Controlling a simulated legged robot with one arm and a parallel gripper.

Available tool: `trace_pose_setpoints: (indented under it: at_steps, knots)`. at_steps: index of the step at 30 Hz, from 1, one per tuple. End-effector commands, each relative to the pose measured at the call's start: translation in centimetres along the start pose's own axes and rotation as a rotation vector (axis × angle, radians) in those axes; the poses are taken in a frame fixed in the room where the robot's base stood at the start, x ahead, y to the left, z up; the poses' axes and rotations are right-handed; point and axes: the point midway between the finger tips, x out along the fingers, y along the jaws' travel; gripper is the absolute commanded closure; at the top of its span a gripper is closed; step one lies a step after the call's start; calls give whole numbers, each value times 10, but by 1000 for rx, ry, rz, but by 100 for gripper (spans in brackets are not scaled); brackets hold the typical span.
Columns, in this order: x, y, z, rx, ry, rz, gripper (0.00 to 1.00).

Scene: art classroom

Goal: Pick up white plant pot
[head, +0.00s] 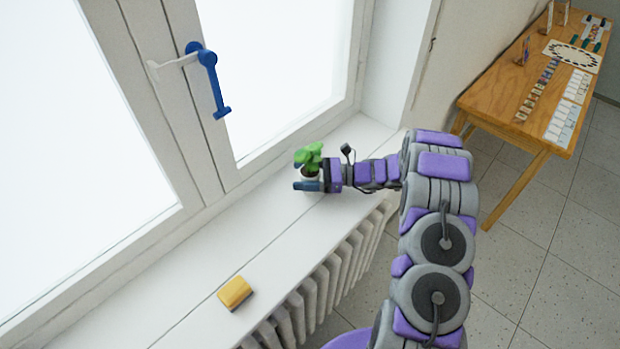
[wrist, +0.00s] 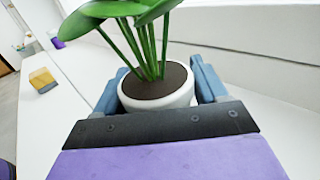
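The white plant pot (wrist: 160,101) holds dark soil and a green leafy plant (head: 309,157). In the head view the pot (head: 310,174) is at the window sill, partly hidden by my gripper (head: 306,185). In the wrist view the pot sits upright between the two blue fingers of my gripper (wrist: 157,90), one on each side. No clear gap shows between fingers and pot, but I cannot tell whether they press on it. The pot's lower part is hidden by the gripper body.
A yellow sponge-like block (head: 235,292) lies on the white sill (head: 205,300), nearer to me; it also shows in the wrist view (wrist: 42,80). The window handle (head: 208,75) is above. A radiator (head: 330,285) is below the sill. A wooden table (head: 510,85) stands at right.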

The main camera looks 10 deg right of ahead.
Motion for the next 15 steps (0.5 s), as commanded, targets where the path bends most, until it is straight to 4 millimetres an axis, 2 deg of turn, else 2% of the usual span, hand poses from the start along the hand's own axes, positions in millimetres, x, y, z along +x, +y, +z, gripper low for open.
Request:
trace_pose_setpoints:
  at_steps: [1, 12, 15]
  knots:
    - [0, 0, 0, 0, 0, 0, 33]
    - [0, 0, 0, 0, 1, 0, 69]
    - [0, 0, 0, 0, 0, 0, 75]
